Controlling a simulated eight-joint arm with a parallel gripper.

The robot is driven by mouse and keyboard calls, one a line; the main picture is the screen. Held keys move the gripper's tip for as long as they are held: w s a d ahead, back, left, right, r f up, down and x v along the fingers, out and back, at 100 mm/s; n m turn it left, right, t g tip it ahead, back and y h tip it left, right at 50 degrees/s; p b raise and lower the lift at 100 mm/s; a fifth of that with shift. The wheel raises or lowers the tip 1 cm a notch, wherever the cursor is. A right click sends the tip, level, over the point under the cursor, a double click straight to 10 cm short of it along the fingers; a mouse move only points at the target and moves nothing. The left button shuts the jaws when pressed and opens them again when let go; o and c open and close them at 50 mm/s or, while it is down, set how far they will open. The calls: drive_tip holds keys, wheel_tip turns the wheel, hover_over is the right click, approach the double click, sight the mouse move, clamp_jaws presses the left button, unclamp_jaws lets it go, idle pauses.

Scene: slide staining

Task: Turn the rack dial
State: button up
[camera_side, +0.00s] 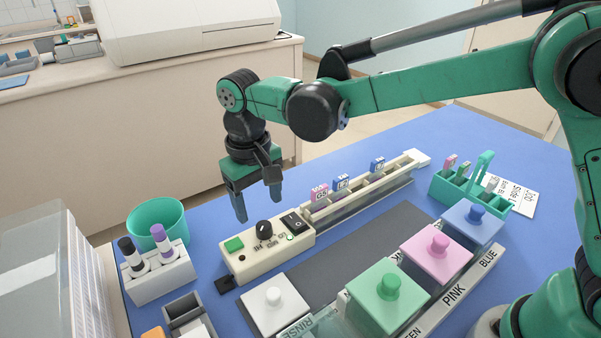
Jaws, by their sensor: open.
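The rack dial (264,230) is a black knob on top of a cream control box, with small printed marks beside it. The cream control box (262,260) also carries a green button (234,244) and a black rocker switch (294,222). A long cream rack (375,193) runs from the box toward the back right and holds several labelled slides. My gripper (258,216) is open and empty, pointing down. It appears above the dial and apart from it, with its fingers just behind and left of the dial in the picture.
Lidded jars in white (270,303), green (388,295), pink (436,252) and blue (472,222) stand at the front. A marker holder (165,279) and a teal cup (158,221) stand left. A green slide carrier (472,190) stands right. Blue tabletop is clear behind the rack.

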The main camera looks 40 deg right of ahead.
sight(263, 225)
wheel_tip(263, 225, down, 5)
drive_tip(key=shift+d+f, duration=0.1)
drive_tip(key=shift+d, duration=0.05)
clamp_jaws()
